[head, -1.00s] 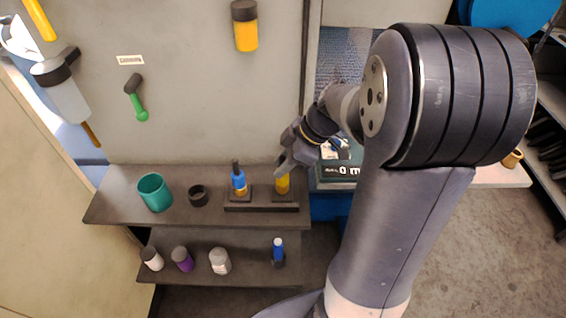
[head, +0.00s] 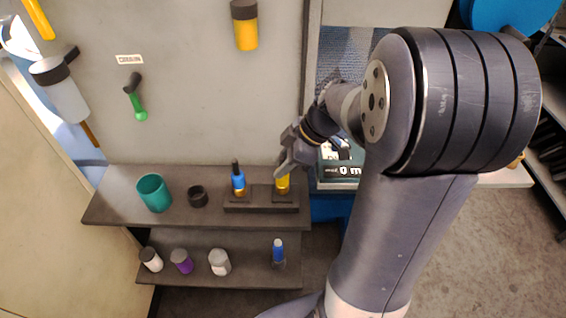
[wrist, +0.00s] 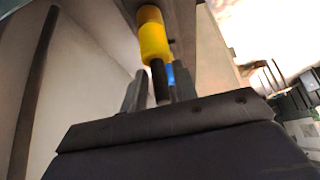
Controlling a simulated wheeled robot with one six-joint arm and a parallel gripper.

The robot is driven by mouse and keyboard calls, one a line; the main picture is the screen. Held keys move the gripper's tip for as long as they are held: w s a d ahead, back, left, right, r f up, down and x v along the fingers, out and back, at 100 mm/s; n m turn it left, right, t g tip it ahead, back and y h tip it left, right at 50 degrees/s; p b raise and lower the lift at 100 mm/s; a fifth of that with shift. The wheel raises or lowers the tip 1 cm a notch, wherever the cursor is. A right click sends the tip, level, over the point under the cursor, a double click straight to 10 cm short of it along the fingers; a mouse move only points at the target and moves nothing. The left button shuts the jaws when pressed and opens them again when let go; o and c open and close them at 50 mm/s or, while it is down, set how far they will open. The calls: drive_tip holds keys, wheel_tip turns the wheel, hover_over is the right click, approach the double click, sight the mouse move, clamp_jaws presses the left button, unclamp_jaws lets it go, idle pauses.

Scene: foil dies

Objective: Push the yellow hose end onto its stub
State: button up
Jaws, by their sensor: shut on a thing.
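The yellow hose end (head: 283,184) is upright at the right block of a dark two-block base (head: 260,208) on the upper shelf. In the wrist view, the yellow hose end (wrist: 153,38) has a black stem that runs between my fingers. My gripper (head: 283,168) is shut on it from above; the fingers (wrist: 157,92) also show in the wrist view. I cannot tell whether the hose end sits on its stub, as the stub is hidden. A blue hose end (head: 238,182) with a black top stands at the left block.
A teal cup (head: 154,193) and a black ring-like cup (head: 198,196) stand left on the upper shelf (head: 118,206). Several small bottles and a blue-topped item (head: 279,252) are on the lower shelf. A grey panel (head: 200,110) with hung tools rises behind.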

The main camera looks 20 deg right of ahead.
drive_tip(key=shift+f+b, duration=0.6)
drive_tip(key=shift+b, duration=0.1)
drive_tip(key=o, duration=1)
drive_tip(key=shift+o, duration=0.2)
drive_tip(key=shift+r, duration=0.1)
drive_tip(key=v, duration=1)
drive_tip(key=shift+d+r, duration=0.2)
drive_tip(key=shift+r, duration=0.1)
drive_tip(key=shift+a+f, duration=0.1)
drive_tip(key=x, duration=1)
drive_tip(key=shift+a+f, duration=0.15)
drive_tip(key=shift+f, duration=0.15)
drive_tip(key=shift+r, duration=0.15)
